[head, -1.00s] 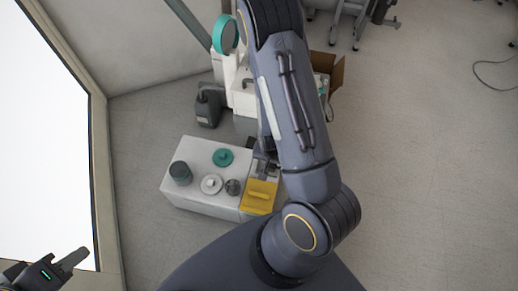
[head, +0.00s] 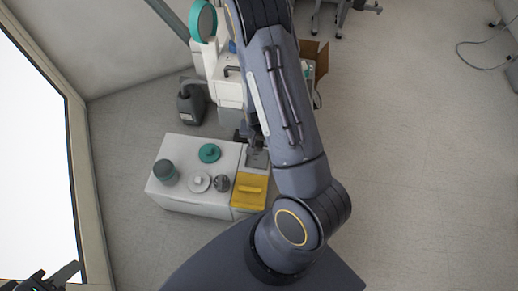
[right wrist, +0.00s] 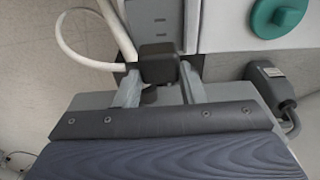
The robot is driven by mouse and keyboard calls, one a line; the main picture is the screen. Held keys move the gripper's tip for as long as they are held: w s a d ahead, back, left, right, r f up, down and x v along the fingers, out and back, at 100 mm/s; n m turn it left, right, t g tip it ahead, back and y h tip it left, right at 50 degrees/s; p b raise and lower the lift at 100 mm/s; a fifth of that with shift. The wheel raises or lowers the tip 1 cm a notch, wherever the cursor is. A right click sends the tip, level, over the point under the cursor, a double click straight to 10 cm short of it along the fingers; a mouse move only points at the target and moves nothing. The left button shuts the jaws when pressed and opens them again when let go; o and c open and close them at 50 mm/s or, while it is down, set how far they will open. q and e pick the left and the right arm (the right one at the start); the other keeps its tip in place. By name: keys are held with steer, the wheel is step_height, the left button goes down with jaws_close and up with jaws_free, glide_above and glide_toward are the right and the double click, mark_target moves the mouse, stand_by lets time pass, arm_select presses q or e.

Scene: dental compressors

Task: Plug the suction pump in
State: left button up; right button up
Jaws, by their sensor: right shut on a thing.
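My right gripper (right wrist: 160,85) is shut on a black block-shaped plug (right wrist: 158,62), with a pale cable (right wrist: 72,50) looping off to its left. The plug is just in front of a grey panel (right wrist: 158,22) with small dark slots; I cannot tell whether they touch. In the head view my right gripper (head: 256,142) is largely hidden by its arm, at the right side of the white cabinet (head: 190,205). A dark grey unit with a hose (head: 191,108), possibly the suction pump, stands on the floor behind the cabinet. My left gripper (head: 55,278) is partly cut off at the lower left.
A white dental unit (head: 231,92) and a cardboard box (head: 314,60) stand behind.

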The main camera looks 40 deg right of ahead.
steer(key=shift+w+d+f, duration=0.1)
steer(key=shift+w+d, duration=0.15)
steer(key=shift+f, duration=0.1)
steer(key=b, duration=0.5)
glide_above(258, 154)
steer(key=shift+w+f, duration=0.1)
steer(key=shift+f, duration=2.7)
steer(key=shift+a, duration=0.1)
steer(key=shift+s+a, duration=0.2)
steer(key=shift+s, duration=0.15)
steer(key=shift+f+b, duration=0.3)
steer(key=shift+f, duration=0.3)
